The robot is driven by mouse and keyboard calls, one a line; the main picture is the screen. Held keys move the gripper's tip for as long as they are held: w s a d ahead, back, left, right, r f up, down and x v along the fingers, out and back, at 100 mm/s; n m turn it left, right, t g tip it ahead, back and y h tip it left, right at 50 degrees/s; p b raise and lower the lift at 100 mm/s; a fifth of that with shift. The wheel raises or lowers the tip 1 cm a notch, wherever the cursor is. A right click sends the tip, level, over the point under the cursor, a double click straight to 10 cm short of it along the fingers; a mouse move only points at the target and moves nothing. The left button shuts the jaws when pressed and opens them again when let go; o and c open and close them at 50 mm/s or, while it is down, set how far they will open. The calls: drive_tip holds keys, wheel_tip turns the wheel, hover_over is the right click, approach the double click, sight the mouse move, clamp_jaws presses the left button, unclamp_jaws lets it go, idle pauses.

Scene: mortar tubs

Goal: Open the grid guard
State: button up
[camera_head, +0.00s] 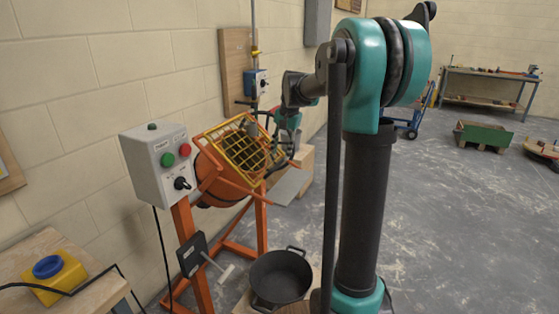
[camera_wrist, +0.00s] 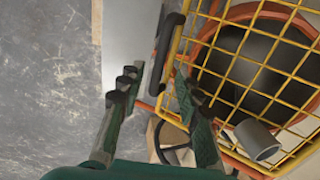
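The yellow grid guard (camera_head: 240,150) lies tilted across the mouth of the orange mixer drum (camera_head: 208,180). In the wrist view the guard (camera_wrist: 245,66) covers the drum's opening, with the dark inside showing through the mesh. A black handle bar (camera_wrist: 166,50) runs along the guard's left edge there. My gripper (camera_wrist: 157,84) is open, its two green fingers apart. The handle's lower part shows between the fingertips; I cannot tell whether they touch it. In the head view my gripper (camera_head: 281,127) is at the guard's right side, partly hidden by the arm.
A grey control box (camera_head: 160,165) with buttons stands left of the drum on the orange frame (camera_head: 262,225). A black tub (camera_head: 280,277) is below.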

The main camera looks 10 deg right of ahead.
sight(279, 163)
drive_tip(key=shift+w+a+f, duration=0.1)
drive_tip(key=shift+a+f, duration=0.05)
drive_tip(key=shift+f, duration=0.85)
drive_tip(key=shift+w+a+f, duration=0.1)
drive_tip(key=shift+a+f, duration=0.05)
drive_tip(key=shift+f, duration=0.8)
clamp_jaws()
